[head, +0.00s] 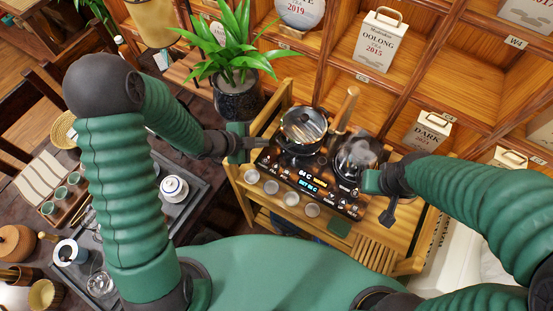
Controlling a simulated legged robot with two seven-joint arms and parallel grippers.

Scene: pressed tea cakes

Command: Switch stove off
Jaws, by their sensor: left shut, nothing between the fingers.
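The stove (318,187) is a black panel on a wooden cart, with a lit display of temperature digits and small touch symbols along its front. A glass-lidded pot (303,128) stands on its left part and a clear glass kettle (354,158) on its right part. My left gripper (250,147) is shut and empty, at the stove's left edge beside the pot. My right gripper (386,208) is at the stove's right edge, beside the kettle; its finger gap is not clear. Whether either gripper touches the stove cannot be told.
Several small round cups (270,187) line the cart's front left. A potted plant (238,95) stands behind my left gripper. Wooden shelves (455,85) with tea boxes rise behind. A dark table with a tea tray (190,205) and teapot (174,188) is at left.

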